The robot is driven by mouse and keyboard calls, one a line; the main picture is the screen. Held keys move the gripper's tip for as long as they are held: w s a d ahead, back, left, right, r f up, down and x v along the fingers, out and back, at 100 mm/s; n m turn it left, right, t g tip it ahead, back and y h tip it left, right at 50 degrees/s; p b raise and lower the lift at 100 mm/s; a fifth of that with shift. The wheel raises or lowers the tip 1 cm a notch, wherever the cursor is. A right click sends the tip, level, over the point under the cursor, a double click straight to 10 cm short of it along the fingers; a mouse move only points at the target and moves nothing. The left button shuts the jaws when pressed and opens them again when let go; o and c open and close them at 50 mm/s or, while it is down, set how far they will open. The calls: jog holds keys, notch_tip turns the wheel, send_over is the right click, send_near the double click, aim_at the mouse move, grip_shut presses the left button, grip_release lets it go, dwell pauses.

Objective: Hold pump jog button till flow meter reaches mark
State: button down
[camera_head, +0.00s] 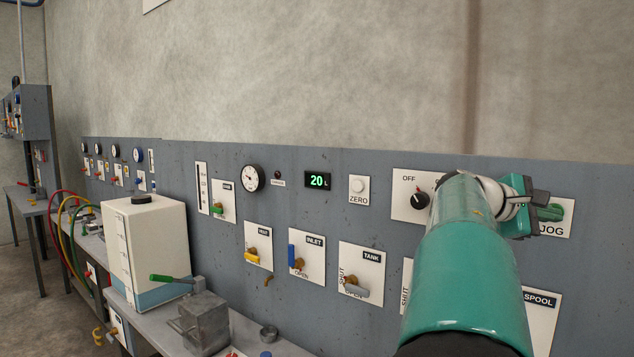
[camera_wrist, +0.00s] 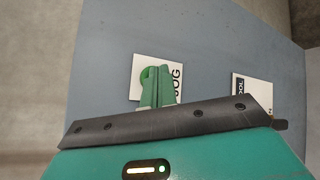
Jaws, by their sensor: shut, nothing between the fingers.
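The white JOG plate (camera_head: 556,228) is at the right of the panel in the head view, partly hidden by my gripper. My gripper (camera_head: 551,213) is shut and empty, with its green fingertips in front of this plate. In the wrist view the closed fingers (camera_wrist: 158,88) reach over the JOG plate (camera_wrist: 178,82). The digital meter (camera_head: 318,180) reads 20 L in green digits. No mark on it can be made out.
Left of my arm are the OFF selector knob (camera_head: 420,200), the ZERO button (camera_head: 358,185) and a round gauge (camera_head: 250,178). Valve plates INLET (camera_head: 312,262) and TANK (camera_head: 367,285) sit below. A white container (camera_head: 150,245) and a grey vise-like block (camera_head: 203,322) stand on the bench.

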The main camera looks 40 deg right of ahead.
jog(key=shift+s+a, duration=0.1)
jog(key=shift+a, duration=0.6)
jog(key=a, duration=0.2)
jog(key=s+a, duration=0.1)
jog(key=a, duration=0.2)
dwell(0.6)
